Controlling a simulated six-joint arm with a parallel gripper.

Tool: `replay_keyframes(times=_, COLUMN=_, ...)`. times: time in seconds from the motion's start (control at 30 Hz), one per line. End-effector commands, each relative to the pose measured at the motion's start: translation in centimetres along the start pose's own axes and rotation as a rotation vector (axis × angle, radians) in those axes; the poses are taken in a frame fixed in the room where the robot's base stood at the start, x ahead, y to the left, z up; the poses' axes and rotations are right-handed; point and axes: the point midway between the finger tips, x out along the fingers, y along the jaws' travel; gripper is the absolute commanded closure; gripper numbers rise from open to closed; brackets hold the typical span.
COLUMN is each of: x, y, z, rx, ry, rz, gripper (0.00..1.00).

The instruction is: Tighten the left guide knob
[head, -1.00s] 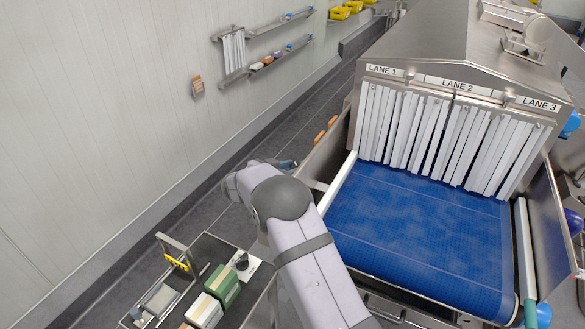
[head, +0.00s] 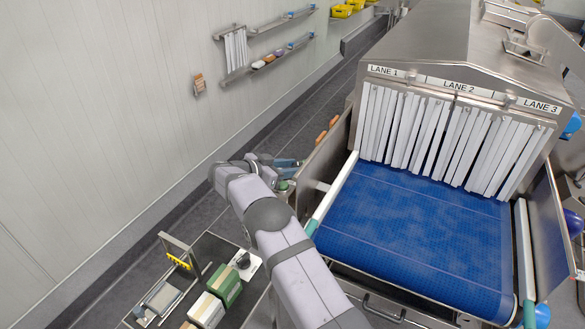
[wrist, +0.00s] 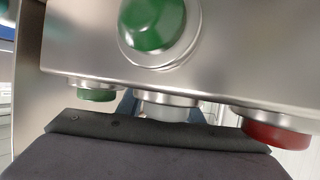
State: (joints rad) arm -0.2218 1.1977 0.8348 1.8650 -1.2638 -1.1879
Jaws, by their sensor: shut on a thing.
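My gripper (head: 287,163) is at the left side of the conveyor in the head view, its blue fingers low beside the side wall. In the wrist view my gripper (wrist: 166,108) is shut, its blue fingers on either side of a grey round knob (wrist: 166,104). The knob projects from the lower side of a steel box (wrist: 250,60). Its far side is hidden, and no label marks it as the left guide knob. The left guide rail (head: 328,200) runs along the belt's left edge.
The box carries a large green button (wrist: 152,22), a smaller green one (wrist: 95,94) and a red one (wrist: 275,133) close by. The blue belt (head: 410,235) is empty. A tray cart (head: 225,285) with boxes stands at lower left. Strip curtains (head: 440,135) hang over the tunnel mouth.

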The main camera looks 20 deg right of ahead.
Motion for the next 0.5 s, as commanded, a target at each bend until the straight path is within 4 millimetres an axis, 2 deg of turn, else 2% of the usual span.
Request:
replay_keyframes(times=0.1, x=-0.06, y=-0.07, z=-0.31, rx=0.003, ry=0.003, rz=-0.002, gripper=0.90)
replay_keyframes(times=0.13, x=-0.06, y=-0.07, z=-0.31, rx=0.003, ry=0.003, rz=-0.002, gripper=0.63)
replay_keyframes(times=0.2, x=-0.06, y=-0.06, z=-0.27, rx=0.003, ry=0.003, rz=-0.002, gripper=0.49)
replay_keyframes(times=0.5, x=-0.02, y=-0.02, z=-0.07, rx=0.001, ry=0.000, rz=-0.002, gripper=0.49)
